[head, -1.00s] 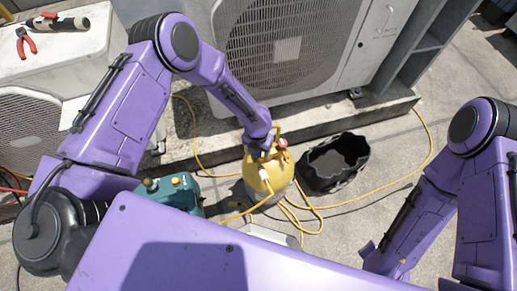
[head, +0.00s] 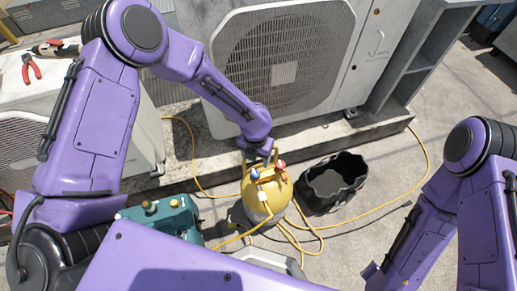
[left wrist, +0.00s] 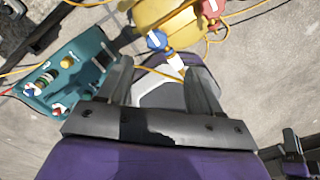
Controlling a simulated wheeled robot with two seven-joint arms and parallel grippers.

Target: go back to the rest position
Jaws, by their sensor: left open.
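My left gripper (head: 262,150) is just behind and above the yellow cylinder (head: 262,200), next to its top. In the left wrist view its two fingers (left wrist: 158,68) are spread with nothing held between them. The cylinder stands upright on the floor with a blue and a red valve knob on top, and part of it also shows at the top of the left wrist view (left wrist: 168,14).
A teal pump (head: 160,220) stands left of the cylinder, and a black open bag (head: 332,184) right of it. Yellow hoses (head: 395,200) loop over the floor. Condenser units (head: 285,60) stand behind on a concrete ledge. Red-handled pliers (head: 31,68) lie on the left unit.

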